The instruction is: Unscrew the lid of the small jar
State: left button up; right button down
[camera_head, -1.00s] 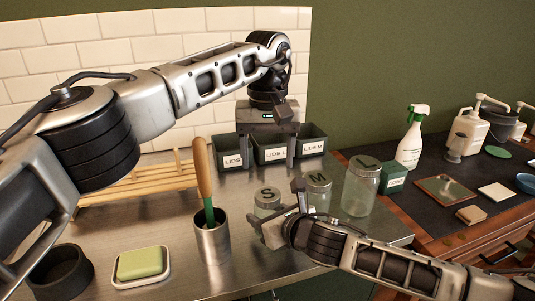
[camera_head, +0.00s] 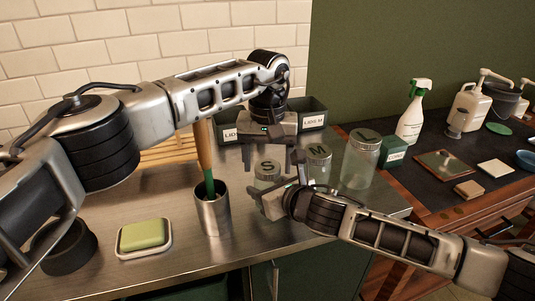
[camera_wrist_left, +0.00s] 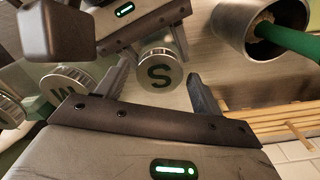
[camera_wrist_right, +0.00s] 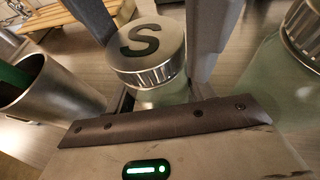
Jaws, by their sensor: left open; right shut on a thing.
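The small jar is glass with a grey metal lid marked S (camera_head: 267,168); it stands on the steel bench. The lid also shows in the left wrist view (camera_wrist_left: 160,72) and right wrist view (camera_wrist_right: 147,47). My right gripper (camera_head: 279,188) is shut on the small jar's body, its fingers either side below the lid. My left gripper (camera_head: 267,158) points down above the lid, open. In the left wrist view its two fingers (camera_wrist_left: 157,84) lie either side of the lid, with gaps. The lid sits on the jar; its threads are hidden.
The M jar (camera_head: 318,165) and taller L jar (camera_head: 361,160) stand just right. A steel cup (camera_head: 211,212) with a wooden-handled tool is close on the left. Lid bins (camera_head: 313,115) are behind, partly hidden by my left gripper. A soap dish (camera_head: 144,238) lies front left.

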pick_arm(q)
jog(key=c, duration=1)
